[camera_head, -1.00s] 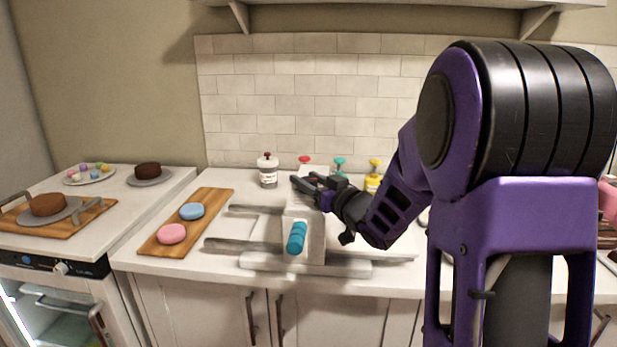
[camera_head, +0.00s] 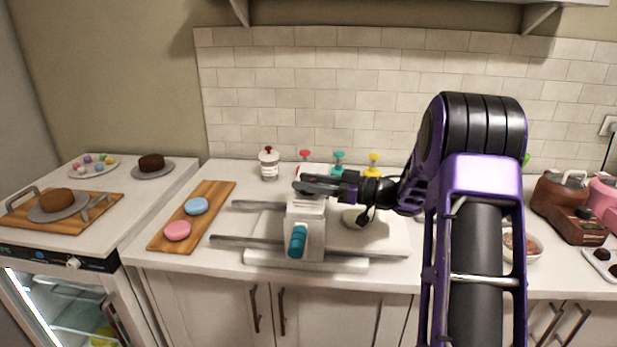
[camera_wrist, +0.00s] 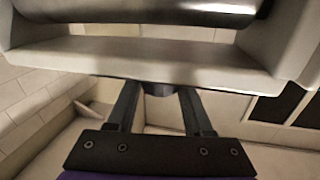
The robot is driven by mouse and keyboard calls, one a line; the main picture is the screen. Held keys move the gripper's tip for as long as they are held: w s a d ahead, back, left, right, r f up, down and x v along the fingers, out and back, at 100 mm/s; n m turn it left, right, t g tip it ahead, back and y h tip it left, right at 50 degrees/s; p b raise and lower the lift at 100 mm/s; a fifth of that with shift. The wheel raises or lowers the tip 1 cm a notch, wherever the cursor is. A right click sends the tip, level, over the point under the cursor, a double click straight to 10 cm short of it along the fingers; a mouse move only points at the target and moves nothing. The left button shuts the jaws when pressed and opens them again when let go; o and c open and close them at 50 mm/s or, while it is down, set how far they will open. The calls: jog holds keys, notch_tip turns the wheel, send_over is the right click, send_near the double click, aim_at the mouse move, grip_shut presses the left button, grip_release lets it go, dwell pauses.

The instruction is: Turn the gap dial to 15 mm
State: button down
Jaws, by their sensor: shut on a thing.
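The white sheeter-like machine (camera_head: 304,228) stands on the counter, with metal rails to its left and a teal handle (camera_head: 297,241) on its front. My gripper (camera_head: 318,187) reaches in from the right at the top of the machine. In the wrist view, its two dark fingers (camera_wrist: 160,97) close in on a small dark knob (camera_wrist: 158,89) under the machine's pale edge; I take this as the gap dial. The fingers are shut on it and hide most of it. No scale or number is readable, so the dial's setting cannot be told.
A wooden board (camera_head: 215,210) with a pink and a blue disc lies left of the machine. A white jar (camera_head: 269,165) and bottles with red, teal and yellow tops stand behind it. A brown appliance (camera_head: 563,205) and a bowl (camera_head: 532,247) are at the right.

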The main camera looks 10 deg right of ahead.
dwell(0.5)
jog(key=shift+c, duration=1.5)
grip_release()
jog(key=v, duration=1.7)
jog(key=shift+d, duration=0.2)
